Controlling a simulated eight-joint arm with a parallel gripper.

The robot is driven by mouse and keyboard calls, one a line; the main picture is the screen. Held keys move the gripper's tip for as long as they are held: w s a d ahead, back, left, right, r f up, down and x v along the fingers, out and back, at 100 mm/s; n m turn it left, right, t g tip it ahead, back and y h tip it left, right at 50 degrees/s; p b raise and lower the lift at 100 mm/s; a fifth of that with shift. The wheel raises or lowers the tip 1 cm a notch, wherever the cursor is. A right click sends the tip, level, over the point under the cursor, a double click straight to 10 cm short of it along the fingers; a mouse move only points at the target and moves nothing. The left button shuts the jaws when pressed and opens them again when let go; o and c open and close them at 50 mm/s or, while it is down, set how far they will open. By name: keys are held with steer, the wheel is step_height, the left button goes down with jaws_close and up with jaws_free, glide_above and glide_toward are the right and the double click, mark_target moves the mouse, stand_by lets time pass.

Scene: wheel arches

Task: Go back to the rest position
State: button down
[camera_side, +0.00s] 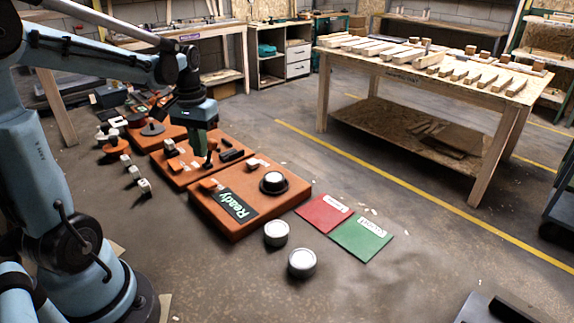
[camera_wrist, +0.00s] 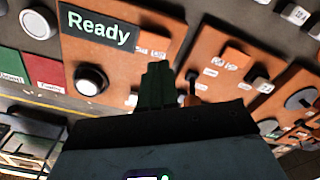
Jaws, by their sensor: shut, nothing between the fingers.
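My gripper (camera_side: 208,162) hangs at the end of my arm above the middle orange board (camera_side: 190,180) in the side view. In the wrist view my gripper (camera_wrist: 157,72) shows as two dark green fingers pressed together, with nothing between them. The near orange board (camera_side: 235,228) carries a dark display reading "Ready" (camera_side: 240,207) and a black-ringed white round knob (camera_side: 273,182). The display also shows at the upper left of the wrist view (camera_wrist: 98,27), with the knob (camera_wrist: 89,82) below it.
A red mat (camera_side: 322,212) and a green mat (camera_side: 361,238) lie on the floor beside the near board. Two white round cans (camera_side: 276,233) (camera_side: 301,263) stand in front. A wooden table (camera_side: 425,75) with wood blocks is at the back right. The floor between is mostly clear.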

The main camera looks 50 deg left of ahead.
steer(key=d+r+m+t, duration=0.1)
steer(key=d+m+t, duration=0.5)
steer(key=d, duration=1.2)
steer(key=shift+s+r+t, duration=0.2)
steer(key=shift+s+t, duration=0.1)
steer(key=shift+t, duration=0.3)
